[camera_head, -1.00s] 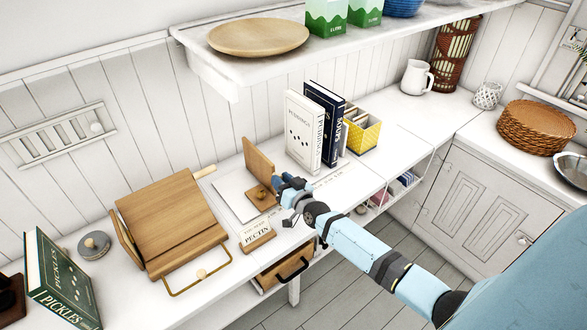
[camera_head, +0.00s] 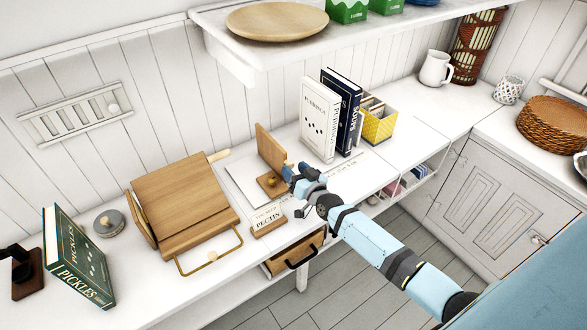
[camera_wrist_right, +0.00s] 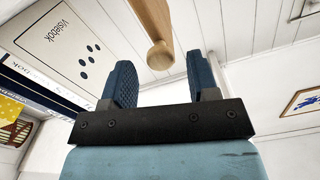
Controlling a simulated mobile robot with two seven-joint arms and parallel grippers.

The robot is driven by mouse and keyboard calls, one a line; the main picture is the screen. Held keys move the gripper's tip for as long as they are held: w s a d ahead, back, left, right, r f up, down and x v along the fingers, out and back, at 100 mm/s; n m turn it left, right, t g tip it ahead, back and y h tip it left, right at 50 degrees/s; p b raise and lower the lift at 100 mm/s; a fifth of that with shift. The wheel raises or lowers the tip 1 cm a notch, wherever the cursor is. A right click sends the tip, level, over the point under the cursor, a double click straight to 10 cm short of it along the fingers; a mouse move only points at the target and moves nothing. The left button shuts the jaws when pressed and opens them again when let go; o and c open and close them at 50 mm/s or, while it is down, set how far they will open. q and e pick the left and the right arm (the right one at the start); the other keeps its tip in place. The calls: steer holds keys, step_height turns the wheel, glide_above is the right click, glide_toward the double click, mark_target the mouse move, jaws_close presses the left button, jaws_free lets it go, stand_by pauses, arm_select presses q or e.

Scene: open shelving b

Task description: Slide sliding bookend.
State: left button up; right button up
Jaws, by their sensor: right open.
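The sliding bookend is an upright wooden panel (camera_head: 270,147) with a wooden base and round knob (camera_head: 270,180), standing on a white board on the counter. It is left of a white book (camera_head: 320,120) and a dark blue book (camera_head: 350,100), with a gap between. My right gripper (camera_head: 289,172) is beside the knob, on the right side of the panel. In the right wrist view its fingers (camera_wrist_right: 161,75) are open, and the wooden panel and knob (camera_wrist_right: 158,45) show between and beyond the tips. I cannot tell whether they touch. My left gripper is not in view.
A "PECTIN" sign (camera_head: 268,220) stands in front of the bookend. A wooden stand (camera_head: 185,200) and green book (camera_head: 80,258) are at left. A yellow box (camera_head: 379,127) is right of the books. A shelf (camera_head: 240,62) hangs above.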

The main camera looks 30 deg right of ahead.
steer(key=s+d, duration=0.1)
steer(key=s, duration=1.1)
steer(key=shift+s+b, duration=0.35)
steer(key=shift+b, duration=0.05)
steer(key=s+a+f+n+g+p, duration=0.1)
steer(key=s+a+n+g+p, duration=0.1)
steer(key=s+a, duration=0.5)
steer(key=s+a+f+n+g+y+p, duration=0.1)
steer(key=s+a+f+n+g+p, duration=0.1)
steer(key=s+a+g, duration=0.3)
steer(key=s+a+n, duration=0.1)
steer(key=s+a, duration=0.2)
steer(key=s, duration=0.4)
steer(key=shift+s+a+f+y+p, duration=0.2)
steer(key=shift+s+f+y+p, duration=0.05)
steer(key=shift+y+p, duration=0.05)
